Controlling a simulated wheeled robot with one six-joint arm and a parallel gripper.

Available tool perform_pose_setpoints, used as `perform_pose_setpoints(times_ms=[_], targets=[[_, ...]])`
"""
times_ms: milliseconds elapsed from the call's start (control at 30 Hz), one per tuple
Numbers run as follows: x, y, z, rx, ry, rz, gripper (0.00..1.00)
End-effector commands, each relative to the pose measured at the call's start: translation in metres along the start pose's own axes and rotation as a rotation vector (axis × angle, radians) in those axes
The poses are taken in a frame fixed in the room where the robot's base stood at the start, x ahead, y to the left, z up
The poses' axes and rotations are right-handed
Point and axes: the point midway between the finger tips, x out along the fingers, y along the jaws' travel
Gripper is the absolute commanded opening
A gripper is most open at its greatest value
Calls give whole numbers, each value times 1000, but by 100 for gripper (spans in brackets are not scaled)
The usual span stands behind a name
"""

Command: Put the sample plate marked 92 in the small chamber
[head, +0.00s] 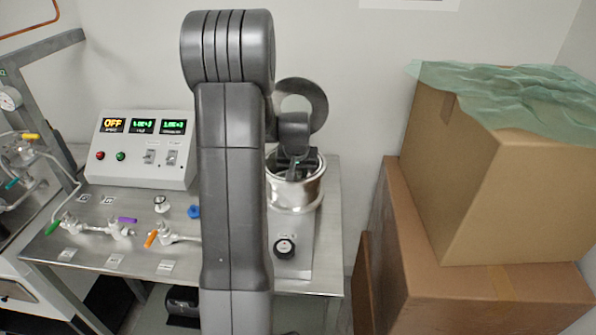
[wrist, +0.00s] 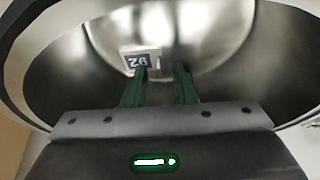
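The small chamber (head: 297,197) is a shiny steel cylinder with an open top, on the bench right of my arm. My gripper (head: 292,170) points down into its mouth. In the wrist view, the curved chamber wall (wrist: 285,60) surrounds my gripper (wrist: 161,72). Its two dark green fingers stand apart with a gap between them. The sample plate (wrist: 141,60), a small pale piece with a dark label reading 92 upside down, is inside the chamber just past the left fingertip. It is not between the fingers. The head view does not show the plate.
A control box (head: 140,150) with an OFF display is at the bench's back left. Valves with coloured handles (head: 110,229) lie in front of it. A black knob (head: 285,248) sits before the chamber. Cardboard boxes (head: 480,190) crowd the right.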

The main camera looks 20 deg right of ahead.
Motion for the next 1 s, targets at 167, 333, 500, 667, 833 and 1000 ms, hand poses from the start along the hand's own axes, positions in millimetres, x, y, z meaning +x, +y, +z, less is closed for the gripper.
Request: perform_pose_setpoints(times_ms=[167, 333, 500, 667, 833, 1000], targets=[[-7, 0, -2, 0, 2, 0, 25], [-30, 0, -2, 0, 5, 0, 25], [-63, 0, -2, 0, 6, 0, 25], [-92, 0, -2, -1, 5, 0, 25], [-114, 0, -2, -1, 2, 0, 25], [-122, 0, -1, 0, 1, 0, 25]])
